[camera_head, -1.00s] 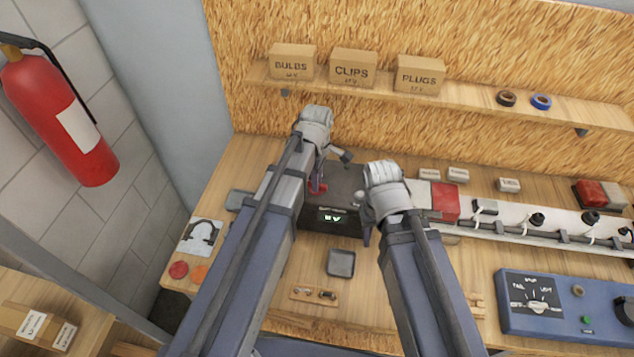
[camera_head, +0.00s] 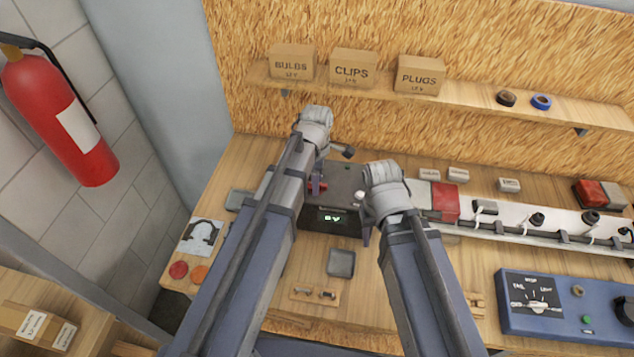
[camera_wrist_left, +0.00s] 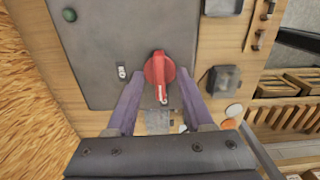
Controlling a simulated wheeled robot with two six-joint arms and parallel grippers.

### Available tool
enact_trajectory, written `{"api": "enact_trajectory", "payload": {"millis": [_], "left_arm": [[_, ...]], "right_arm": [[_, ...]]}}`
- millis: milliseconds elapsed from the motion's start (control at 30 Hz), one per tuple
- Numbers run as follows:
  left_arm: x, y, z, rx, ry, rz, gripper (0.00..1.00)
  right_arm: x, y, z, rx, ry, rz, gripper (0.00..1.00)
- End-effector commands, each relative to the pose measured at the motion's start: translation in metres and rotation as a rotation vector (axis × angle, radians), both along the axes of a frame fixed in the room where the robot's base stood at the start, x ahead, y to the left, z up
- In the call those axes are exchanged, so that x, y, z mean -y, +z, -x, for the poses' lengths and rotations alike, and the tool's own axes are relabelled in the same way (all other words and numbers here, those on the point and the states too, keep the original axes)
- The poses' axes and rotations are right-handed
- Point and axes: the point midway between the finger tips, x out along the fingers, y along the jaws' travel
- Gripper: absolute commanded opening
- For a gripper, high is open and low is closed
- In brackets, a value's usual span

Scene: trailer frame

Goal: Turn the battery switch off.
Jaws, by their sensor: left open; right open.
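The battery switch is a red knob (camera_wrist_left: 158,72) on a dark grey box (camera_wrist_left: 108,45), in the left wrist view. My left gripper (camera_wrist_left: 160,92) is open, with one purple finger on each side of the knob; I cannot tell whether they touch it. In the head view only a bit of the red knob (camera_head: 319,186) shows beside my left gripper (camera_head: 317,180), on the dark box (camera_head: 345,181) with a green lit display. My right gripper (camera_head: 363,222) is open at the box's right side, partly hidden by its own wrist.
A small dark tray (camera_head: 341,263) lies in front of the box. A white strip with black fittings (camera_head: 537,220) and a blue tester (camera_head: 560,305) are to the right. A shelf (camera_head: 465,104) with cartons runs above. A red extinguisher (camera_head: 58,115) hangs at the left.

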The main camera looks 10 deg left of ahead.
Motion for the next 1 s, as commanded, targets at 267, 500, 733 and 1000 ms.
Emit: {"api": "enact_trajectory", "payload": {"millis": [267,500,733,1000], "left_arm": [[0.000,0.011,0.000,0.000,0.000,0.000,0.52],[0.000,0.030,0.000,0.000,0.000,0.000,0.52],[0.000,0.047,0.000,0.000,0.000,0.000,0.52],[0.000,0.061,0.000,0.000,0.000,0.000,0.52]], "right_arm": [[0.000,0.011,0.000,0.000,0.000,0.000,0.50],[0.000,0.030,0.000,0.000,0.000,0.000,0.50],[0.000,0.048,0.000,0.000,0.000,0.000,0.50],[0.000,0.062,0.000,0.000,0.000,0.000,0.50]]}}
